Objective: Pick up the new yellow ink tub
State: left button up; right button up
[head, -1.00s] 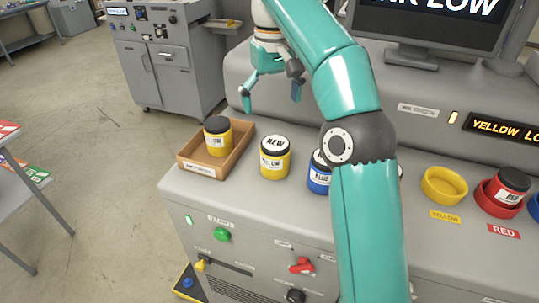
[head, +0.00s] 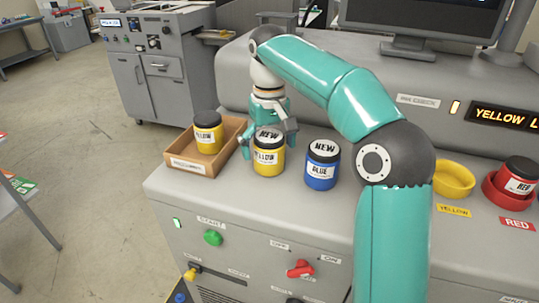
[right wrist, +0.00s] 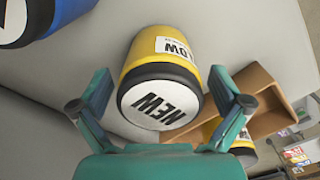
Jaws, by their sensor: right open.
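The new yellow ink tub (head: 269,158) stands upright on the grey machine top, with a black lid and a white "NEW" label. In the right wrist view the same tub (right wrist: 161,85) lies between the spread fingers of my right gripper (right wrist: 160,112). That right gripper (head: 268,128) is open and close behind and above the tub in the head view; no finger is clearly closed on it. My left gripper is not in view.
A new blue tub (head: 322,165) stands just right of the yellow one. A wooden tray (head: 187,164) at left holds another yellow tub (head: 208,132). An empty yellow ring holder (head: 453,180) and a red tub (head: 517,178) in a red holder are further right.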

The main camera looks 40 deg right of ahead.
jog(key=shift+f, duration=0.8)
jog(key=c, duration=1.4)
jog(key=shift+r, duration=0.1)
